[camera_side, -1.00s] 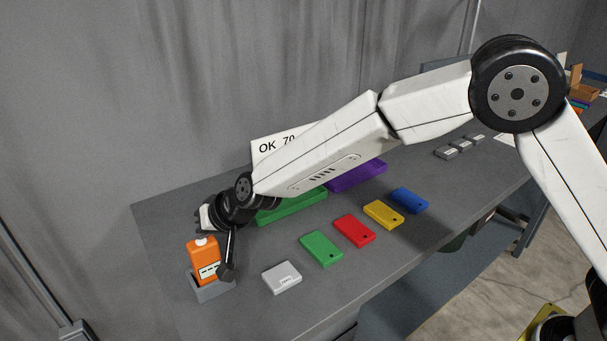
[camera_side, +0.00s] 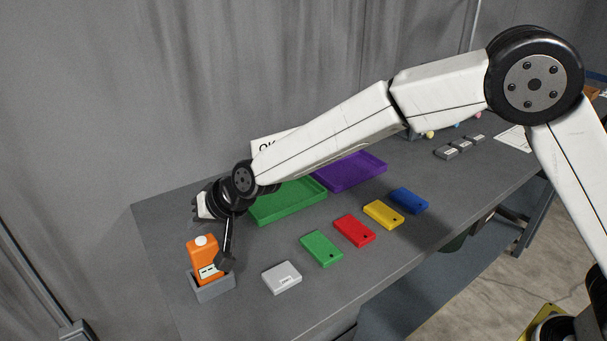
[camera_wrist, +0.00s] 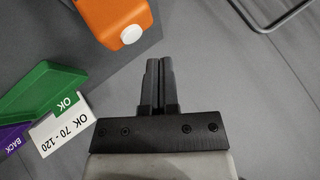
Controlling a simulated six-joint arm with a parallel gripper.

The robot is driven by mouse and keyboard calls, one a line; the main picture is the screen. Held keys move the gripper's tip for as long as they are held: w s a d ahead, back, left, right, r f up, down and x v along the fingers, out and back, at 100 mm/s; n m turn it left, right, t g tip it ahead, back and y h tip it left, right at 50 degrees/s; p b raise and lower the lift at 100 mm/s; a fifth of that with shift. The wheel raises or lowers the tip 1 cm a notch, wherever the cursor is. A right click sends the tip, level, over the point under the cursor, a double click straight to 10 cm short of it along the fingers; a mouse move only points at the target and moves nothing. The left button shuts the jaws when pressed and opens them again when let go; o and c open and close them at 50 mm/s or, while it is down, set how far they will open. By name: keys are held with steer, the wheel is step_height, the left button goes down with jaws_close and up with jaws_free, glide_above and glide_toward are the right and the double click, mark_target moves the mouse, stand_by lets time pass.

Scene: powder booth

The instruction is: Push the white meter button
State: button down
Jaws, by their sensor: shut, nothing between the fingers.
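The orange meter (camera_side: 203,258) stands upright in a grey holder (camera_side: 213,290) at the near left of the table. Its white button (camera_side: 201,240) is on top. In the wrist view the meter (camera_wrist: 104,16) is at the top edge, partly cut off, with the white button (camera_wrist: 131,34) facing the camera. My gripper (camera_wrist: 161,62) is shut and empty. In that picture its fingertips are just below and right of the button, apart from it.
A light grey block (camera_side: 282,277) lies right of the holder. Green (camera_side: 321,248), red (camera_side: 354,230), yellow (camera_side: 383,214) and blue (camera_side: 409,200) blocks lie in a row. Green (camera_side: 290,204) and purple (camera_side: 350,171) trays and a white "OK 70 - 120" sign (camera_wrist: 58,128) are behind.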

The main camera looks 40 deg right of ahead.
mark_target(204, 242)
steer(key=shift+r, duration=2.3)
